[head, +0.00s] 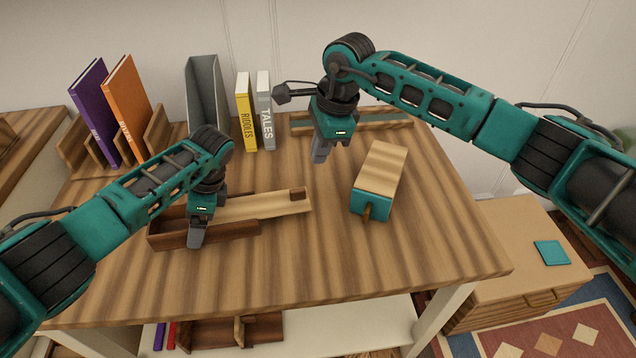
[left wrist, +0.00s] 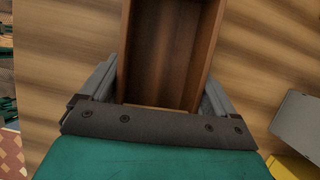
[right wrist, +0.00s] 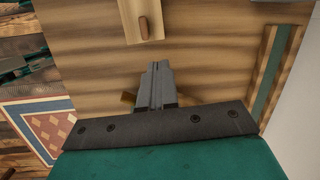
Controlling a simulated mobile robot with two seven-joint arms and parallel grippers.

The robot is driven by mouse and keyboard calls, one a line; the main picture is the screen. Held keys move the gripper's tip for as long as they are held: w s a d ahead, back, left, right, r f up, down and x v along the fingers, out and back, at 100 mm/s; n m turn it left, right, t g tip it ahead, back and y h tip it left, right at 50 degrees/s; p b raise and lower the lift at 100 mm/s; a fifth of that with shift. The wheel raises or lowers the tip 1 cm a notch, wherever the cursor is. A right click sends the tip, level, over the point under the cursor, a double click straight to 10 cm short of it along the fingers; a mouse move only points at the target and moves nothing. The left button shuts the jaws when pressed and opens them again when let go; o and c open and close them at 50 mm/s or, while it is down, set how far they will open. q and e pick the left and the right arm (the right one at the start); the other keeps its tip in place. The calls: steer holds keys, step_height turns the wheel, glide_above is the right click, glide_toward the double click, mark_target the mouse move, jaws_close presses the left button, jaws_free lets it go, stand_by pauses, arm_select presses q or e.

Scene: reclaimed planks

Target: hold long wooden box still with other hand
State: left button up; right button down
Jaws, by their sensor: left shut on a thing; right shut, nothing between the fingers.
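The long wooden box (head: 155,236) is dark brown, open at its left part, and lies on the plank table. A pale sliding lid (head: 262,205) with a brown knob sticks out to its right; it also shows in the right wrist view (right wrist: 130,12). My left gripper (head: 197,238) is shut on the box. In the left wrist view its fingers (left wrist: 160,88) lie along the outside of both side walls of the box (left wrist: 165,50). My right gripper (head: 320,157) is shut and empty above the table, right of the lid; its fingers meet in the right wrist view (right wrist: 157,78).
A teal box with a wooden top (head: 378,172) stands right of the lid. Behind are a grey holder (head: 203,90), a yellow book (head: 245,110), a pale book (head: 264,110), and purple and orange books (head: 128,105) in a rack. The table's front right is clear.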

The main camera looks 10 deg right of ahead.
steer(key=s+d+n+t+y, duration=0.4)
steer(key=d+n, duration=0.4)
steer(key=n, duration=1.1)
steer(key=shift+g, duration=0.5)
steer(key=x, duration=0.6)
steer(key=s+x, duration=0.1)
steer(key=x, duration=0.2)
steer(key=shift+w+f, duration=0.1)
steer(key=shift+f, duration=0.25)
steer(key=a, duration=0.2)
steer(key=shift+a, duration=1)
steer(key=shift+a, duration=0.1)
arm_select(q)
steer(key=shift+d, duration=0.1)
arm_select(e)
glide_toward(248, 203)
steer(key=x, duration=0.4)
steer(key=shift+w+a+f, duration=0.15)
steer(key=shift+f, duration=0.05)
